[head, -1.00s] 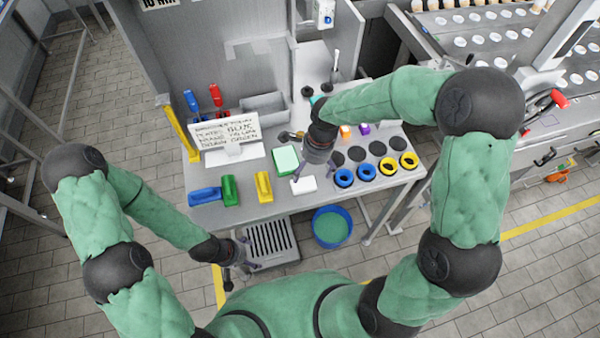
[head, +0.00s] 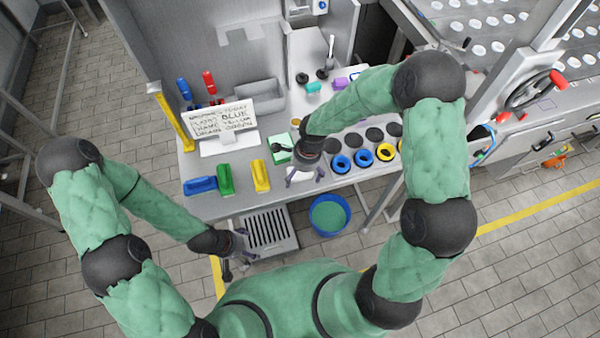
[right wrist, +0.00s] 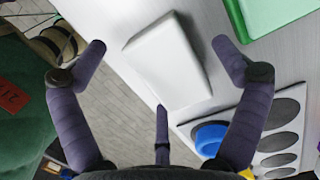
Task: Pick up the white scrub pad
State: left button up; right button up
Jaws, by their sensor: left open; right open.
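The white scrub pad (right wrist: 170,62) is a pale block lying on the grey tabletop near its edge, seen in the right wrist view. My right gripper (right wrist: 160,50) is open, with fingers spread to the left and right of the pad and one finger below it in the picture. No finger visibly grips it. In the head view my right gripper (head: 305,179) hangs over the table front and hides most of the pad. My left gripper (head: 244,247) is open and empty, low in front of the table by the floor grate.
Blue rings (head: 341,164) sit on black discs to the right. A blue bucket (head: 329,214) stands below the table edge.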

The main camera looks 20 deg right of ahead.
aim_at(299, 174)
jog(key=c, duration=1)
jog(key=shift+o, duration=0.2)
jog(key=shift+r, duration=0.1)
jog(key=shift+w+r, duration=0.1)
jog(key=shift+r, duration=0.45)
notch_tip(299, 174, up, 2)
jog(key=shift+r+p, duration=0.2)
jog(key=shift+p, duration=0.1)
jog(key=s+a+r, duration=0.8)
jog(key=s+r, duration=0.1)
jog(key=s, duration=0.2)
jog(key=shift+s+r+p, duration=0.15)
jog(key=shift+s+p, duration=0.15)
jog(key=shift+p, duration=0.1)
jog(key=shift+c, duration=0.8)
